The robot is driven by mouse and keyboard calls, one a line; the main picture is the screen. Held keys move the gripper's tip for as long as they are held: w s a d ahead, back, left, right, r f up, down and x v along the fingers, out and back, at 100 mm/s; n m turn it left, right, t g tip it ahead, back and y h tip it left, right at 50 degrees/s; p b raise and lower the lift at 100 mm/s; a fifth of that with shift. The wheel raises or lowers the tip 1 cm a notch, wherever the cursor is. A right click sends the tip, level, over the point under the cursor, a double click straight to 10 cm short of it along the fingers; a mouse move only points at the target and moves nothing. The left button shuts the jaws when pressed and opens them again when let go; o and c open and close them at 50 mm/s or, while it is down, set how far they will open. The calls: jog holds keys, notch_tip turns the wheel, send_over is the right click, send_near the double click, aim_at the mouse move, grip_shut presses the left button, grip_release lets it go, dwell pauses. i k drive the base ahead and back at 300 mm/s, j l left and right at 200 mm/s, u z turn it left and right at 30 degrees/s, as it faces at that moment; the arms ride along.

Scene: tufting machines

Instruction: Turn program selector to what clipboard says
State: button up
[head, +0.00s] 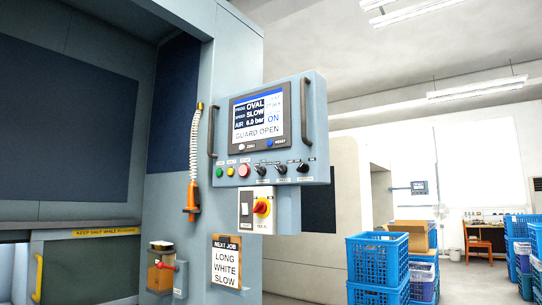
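The clipboard (226,262) hangs on the machine's front, low in the head view, and reads NEXT JOB, LONG, WHITE, SLOW. Above it is the control panel (317,130), whose screen (259,120) shows PROG OVAL, SPEED SLOW, AIR 6.0 bar, ON and GUARD OPEN. Below the screen is a row with three black selector knobs: a left knob (261,170), a middle knob (281,169) and a right knob (303,167). Their labels are too small to read, so I cannot tell which is the program selector. My gripper is not in view.
Handles (305,111) flank the screen. An orange tool (191,200) hangs on a coiled hose. Blue crates (377,262) stand on the floor at right.

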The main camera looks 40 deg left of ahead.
aim_at(262, 171)
jog(key=u, duration=1.3)
